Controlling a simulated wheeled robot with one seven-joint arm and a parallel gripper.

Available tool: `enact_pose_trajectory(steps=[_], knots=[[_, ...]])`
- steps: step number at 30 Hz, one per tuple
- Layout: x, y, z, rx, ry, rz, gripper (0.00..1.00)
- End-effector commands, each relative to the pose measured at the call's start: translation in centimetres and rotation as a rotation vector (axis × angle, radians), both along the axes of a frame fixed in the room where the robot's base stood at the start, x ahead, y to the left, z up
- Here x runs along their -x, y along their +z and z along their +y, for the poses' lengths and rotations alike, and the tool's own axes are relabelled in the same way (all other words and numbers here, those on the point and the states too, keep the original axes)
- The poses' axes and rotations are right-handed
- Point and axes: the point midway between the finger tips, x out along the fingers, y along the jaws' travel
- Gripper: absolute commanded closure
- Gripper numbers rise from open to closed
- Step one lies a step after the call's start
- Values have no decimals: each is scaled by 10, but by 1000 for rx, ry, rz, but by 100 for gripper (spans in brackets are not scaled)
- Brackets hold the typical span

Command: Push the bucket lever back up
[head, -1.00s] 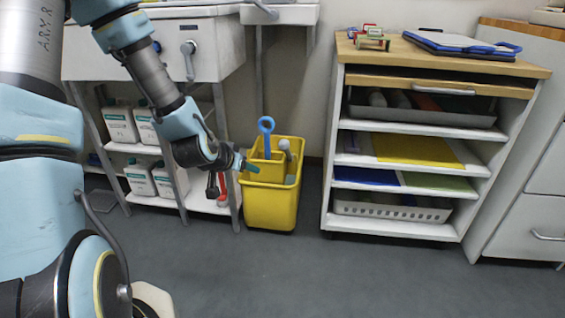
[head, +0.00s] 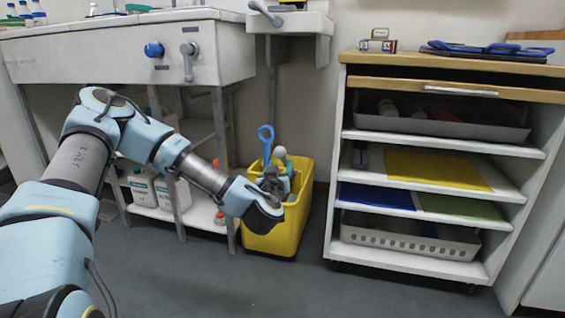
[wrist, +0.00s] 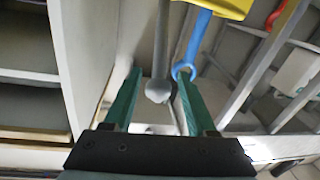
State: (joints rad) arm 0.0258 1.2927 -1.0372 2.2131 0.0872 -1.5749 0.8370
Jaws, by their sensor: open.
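The yellow bucket (head: 285,236) stands on the floor beside the sink legs; its edge shows at the top of the wrist view (wrist: 228,7). A grey lever with a rounded knob (head: 280,152) rises from it. In the wrist view the knob (wrist: 158,91) appears between my two green fingers. A blue rod with a ring end (head: 266,133) stands just left of the lever; the ring (wrist: 183,71) appears close to the right finger. My gripper (head: 283,174) is open at the bucket's top, partly hiding the lever's lower part. I cannot tell whether it touches the knob.
The white sink unit (head: 120,50) and its legs stand left, with white bottles (head: 142,190) on its lower shelf. A shelf cabinet (head: 335,190) with trays and coloured sheets stands close on the right. The floor in front (head: 320,285) is clear.

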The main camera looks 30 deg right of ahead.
Motion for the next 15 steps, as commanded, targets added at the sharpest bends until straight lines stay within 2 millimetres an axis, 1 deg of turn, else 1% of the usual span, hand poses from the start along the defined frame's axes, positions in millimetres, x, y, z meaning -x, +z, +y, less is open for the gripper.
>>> enact_pose_trajectory(steps=[1,6,12,15], knots=[[-10,-3,-5,2,4,-1,43],[-33,-3,-22,1,2,0,43],[-49,-2,-34,-1,0,1,43],[-52,-1,-36,-1,0,0,43]])
